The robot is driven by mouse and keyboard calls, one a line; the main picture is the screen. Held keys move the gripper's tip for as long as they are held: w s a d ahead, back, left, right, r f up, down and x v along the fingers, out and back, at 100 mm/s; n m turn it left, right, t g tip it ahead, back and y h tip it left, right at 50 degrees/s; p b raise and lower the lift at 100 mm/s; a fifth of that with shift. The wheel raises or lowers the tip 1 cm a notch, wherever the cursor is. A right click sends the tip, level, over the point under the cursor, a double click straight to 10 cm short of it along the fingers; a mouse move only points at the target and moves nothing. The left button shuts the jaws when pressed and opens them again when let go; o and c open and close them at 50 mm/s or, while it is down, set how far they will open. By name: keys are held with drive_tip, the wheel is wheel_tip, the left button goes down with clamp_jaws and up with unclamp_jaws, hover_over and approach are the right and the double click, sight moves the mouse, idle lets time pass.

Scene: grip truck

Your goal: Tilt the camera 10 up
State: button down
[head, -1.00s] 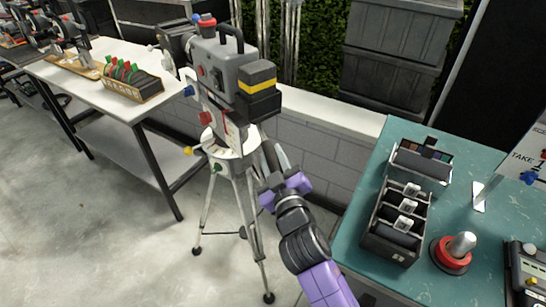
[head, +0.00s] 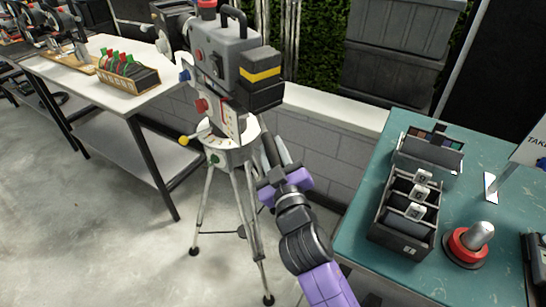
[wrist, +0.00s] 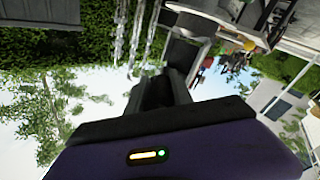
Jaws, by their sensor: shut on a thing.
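The film camera (head: 222,62) is a grey box with a black carrying handle, red and blue knobs and a black front part (head: 260,90) with a yellow stripe. It sits on a tripod (head: 247,205) with pale legs and a round white head (head: 225,150). A dark handle (head: 268,150) runs down from the tripod head. My gripper (head: 277,172) is shut on this handle, below and right of the camera. In the wrist view, a dark bar lies between the jaws (wrist: 170,92). The exact contact is hard to see.
A white table (head: 95,110) stands at the left with a rack of clips (head: 128,75). A low block wall (head: 330,150) runs behind the tripod.

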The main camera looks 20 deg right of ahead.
drive_tip(key=shift+a+f+m+t+b, duration=0.1)
drive_tip(key=shift+f+m+t+b, duration=0.3)
drive_tip(key=shift+f+b, duration=1.9)
drive_tip(key=shift+r+b, duration=0.85)
drive_tip(key=shift+r, duration=0.15)
drive_tip(key=c, duration=1.1)
unclamp_jaws()
drive_tip(key=b+v, duration=0.1)
drive_tip(key=v, duration=0.6)
drive_tip(key=shift+s, duration=0.35)
